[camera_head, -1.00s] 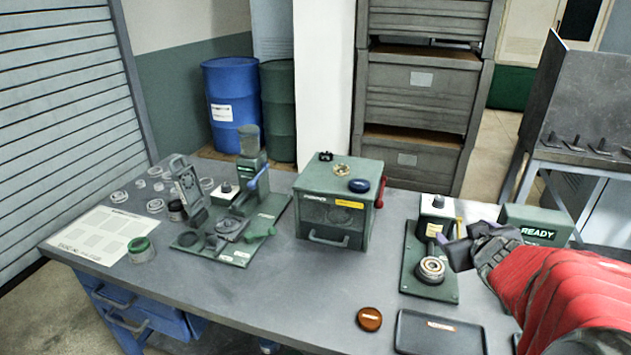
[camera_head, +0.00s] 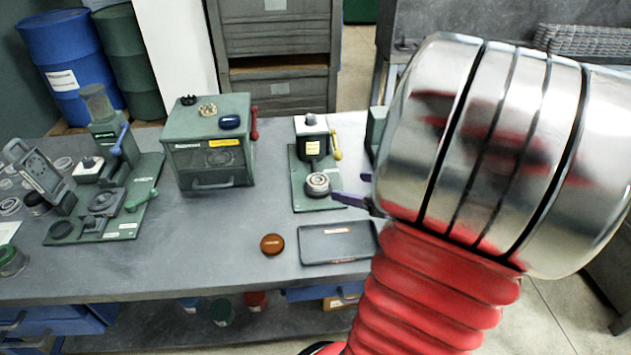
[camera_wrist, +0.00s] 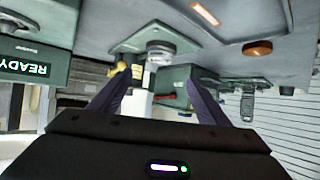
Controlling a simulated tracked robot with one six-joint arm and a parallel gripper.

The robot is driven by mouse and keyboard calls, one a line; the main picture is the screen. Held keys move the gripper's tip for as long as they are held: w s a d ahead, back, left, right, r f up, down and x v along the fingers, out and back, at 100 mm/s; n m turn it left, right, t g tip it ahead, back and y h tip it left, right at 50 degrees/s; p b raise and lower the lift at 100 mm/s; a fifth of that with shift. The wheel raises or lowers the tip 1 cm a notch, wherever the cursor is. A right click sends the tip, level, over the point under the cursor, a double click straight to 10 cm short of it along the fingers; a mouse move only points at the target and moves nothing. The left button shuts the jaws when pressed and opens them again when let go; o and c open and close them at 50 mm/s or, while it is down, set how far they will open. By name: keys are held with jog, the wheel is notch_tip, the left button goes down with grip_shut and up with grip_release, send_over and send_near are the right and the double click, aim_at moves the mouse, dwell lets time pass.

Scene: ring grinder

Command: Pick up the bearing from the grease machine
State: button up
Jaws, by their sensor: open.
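The grease machine (camera_head: 300,197) is a small station with a green base plate, a white-topped block and a yellow lever. The metal ring bearing (camera_head: 318,182) sits on its round seat at the front of the plate. My gripper (camera_head: 352,187) is open and empty just right of the bearing, partly hidden by my arm. In the wrist view the scene appears upside down. My gripper (camera_wrist: 160,80) shows there with its two purple fingers spread apart. The bearing (camera_wrist: 160,48) is ahead of them, roughly centred between the tips and apart from them.
A dark tray (camera_head: 335,243) and a brown round cap (camera_head: 272,244) lie in front of the machine. A green box (camera_head: 208,155) stands left of it, and a press station (camera_head: 120,200) farther left. A green unit reading READY (camera_wrist: 30,65) is close beside my gripper.

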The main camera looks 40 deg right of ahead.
jog(key=shift+w, duration=0.1)
send_near(317, 179)
jog(key=shift+x, duration=1.2)
jog(key=shift+a+f, duration=0.1)
jog(key=shift+f, duration=0.05)
jog(key=shift+x, duration=2.5)
jog(key=c, duration=1.3)
